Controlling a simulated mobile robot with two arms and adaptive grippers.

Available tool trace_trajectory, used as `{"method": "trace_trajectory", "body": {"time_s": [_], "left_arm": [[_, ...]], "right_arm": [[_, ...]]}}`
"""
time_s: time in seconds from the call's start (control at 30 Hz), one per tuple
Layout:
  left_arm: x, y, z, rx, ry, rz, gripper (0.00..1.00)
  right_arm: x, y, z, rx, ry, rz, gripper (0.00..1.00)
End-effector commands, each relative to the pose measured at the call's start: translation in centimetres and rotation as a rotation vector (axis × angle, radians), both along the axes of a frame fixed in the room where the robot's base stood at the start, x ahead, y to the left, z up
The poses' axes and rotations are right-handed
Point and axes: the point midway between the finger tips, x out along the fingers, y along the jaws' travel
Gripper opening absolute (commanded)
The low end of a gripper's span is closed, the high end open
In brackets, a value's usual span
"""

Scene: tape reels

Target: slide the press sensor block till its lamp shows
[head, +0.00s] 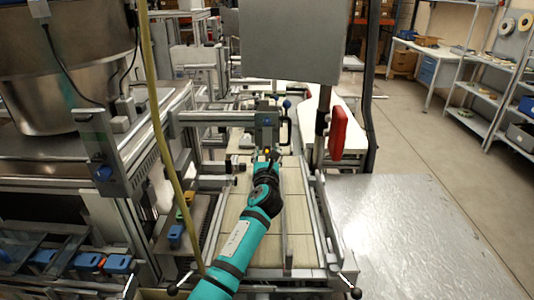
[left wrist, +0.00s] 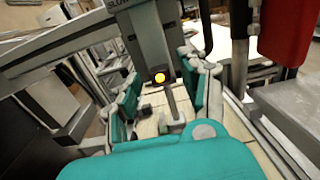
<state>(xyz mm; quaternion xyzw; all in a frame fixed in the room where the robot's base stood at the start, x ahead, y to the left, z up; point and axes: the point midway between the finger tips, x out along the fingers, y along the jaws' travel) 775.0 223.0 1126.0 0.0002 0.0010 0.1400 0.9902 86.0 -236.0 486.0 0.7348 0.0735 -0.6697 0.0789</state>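The press sensor block is a grey upright block (left wrist: 150,42) in the left wrist view, with partly cut-off lettering at its top. Its small round lamp (left wrist: 160,77) glows yellow-orange near the lower edge. In the head view the lamp shows as a yellow spot (head: 267,152) just beyond my left gripper (head: 265,165). In the left wrist view my teal gripper fingers (left wrist: 160,98) stand apart, with pale floor and a thin grey rod between them. Whether a finger touches the block is hidden. My right gripper is not in view.
A large grey panel (head: 290,40) stands behind. A red part (head: 338,132) is on the right post. A steel plate (head: 420,240) lies right, and a yellow hose (head: 160,130) hangs left.

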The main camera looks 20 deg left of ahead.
Motion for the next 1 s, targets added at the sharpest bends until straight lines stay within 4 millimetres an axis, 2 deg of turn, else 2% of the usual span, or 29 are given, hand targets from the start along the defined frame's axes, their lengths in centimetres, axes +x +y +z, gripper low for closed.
{"method": "trace_trajectory", "body": {"time_s": [0.23,0.37,0.47,0.8,1.0], "left_arm": [[0.0,0.0,0.1,0.0,-0.002,-0.001,0.44],[-0.8,-0.3,0.0,0.001,-0.002,-0.001,0.44],[-2.1,-0.6,0.0,0.0,-0.003,0.0,0.44],[-8.8,-2.6,0.0,-0.001,-0.001,-0.002,0.44],[-11.1,-3.2,0.0,0.0,-0.001,-0.001,0.44]], "right_arm": [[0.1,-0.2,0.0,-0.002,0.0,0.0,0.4],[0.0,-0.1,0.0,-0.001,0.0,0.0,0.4],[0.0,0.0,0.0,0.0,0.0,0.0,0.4],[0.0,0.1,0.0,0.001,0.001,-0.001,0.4],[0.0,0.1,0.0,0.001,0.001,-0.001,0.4]]}}
